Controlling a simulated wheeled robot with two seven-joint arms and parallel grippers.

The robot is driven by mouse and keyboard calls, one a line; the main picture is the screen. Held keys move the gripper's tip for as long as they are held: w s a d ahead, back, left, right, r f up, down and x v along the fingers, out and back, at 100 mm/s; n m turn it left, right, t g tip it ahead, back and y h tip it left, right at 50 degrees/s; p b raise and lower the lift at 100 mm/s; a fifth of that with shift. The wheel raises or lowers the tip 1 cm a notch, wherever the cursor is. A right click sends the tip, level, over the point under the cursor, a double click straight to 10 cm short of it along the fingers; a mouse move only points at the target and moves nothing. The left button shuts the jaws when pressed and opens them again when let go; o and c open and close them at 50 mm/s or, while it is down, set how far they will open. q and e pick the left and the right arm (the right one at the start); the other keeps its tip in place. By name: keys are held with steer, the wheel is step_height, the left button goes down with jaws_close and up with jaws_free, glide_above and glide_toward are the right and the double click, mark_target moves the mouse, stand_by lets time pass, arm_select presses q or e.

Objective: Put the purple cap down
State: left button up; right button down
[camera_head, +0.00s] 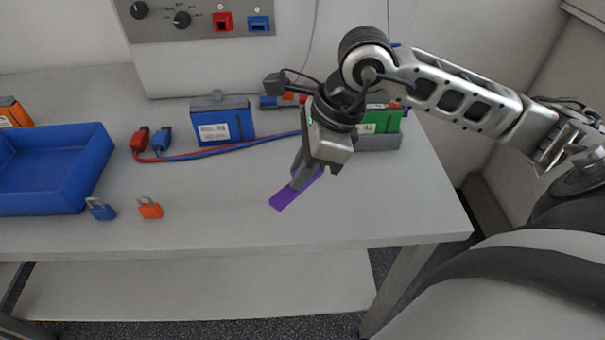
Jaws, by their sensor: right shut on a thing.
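The purple cap (283,198) is a flat purple strip at the front right of the bench, partly hidden behind my right gripper. My right gripper (299,183) points down and is shut on the purple cap. The cap is at or just above the bench top; I cannot tell whether it touches. My left gripper is not in view.
A blue tray (95,166) stands at the left. A blue padlock (101,209) and an orange padlock (150,208) lie near the front. A blue battery (222,122) and a green battery (381,121) stand behind, with red and blue cable plugs (139,139). The bench front centre is clear.

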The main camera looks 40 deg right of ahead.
steer(key=shift+w+d+f, duration=0.3)
steer(key=shift+w+f, duration=0.05)
steer(key=shift+f, duration=0.2)
steer(key=f, duration=0.1)
steer(key=f+p, duration=0.1)
steer(key=f, duration=0.1)
steer(key=shift+w+d+f, duration=0.1)
steer(key=shift+w+d, duration=0.1)
steer(key=shift+f, duration=0.25)
steer(key=shift+f, duration=0.1)
steer(key=shift+f, duration=0.15)
steer(key=c, duration=1.4)
jaws_free()
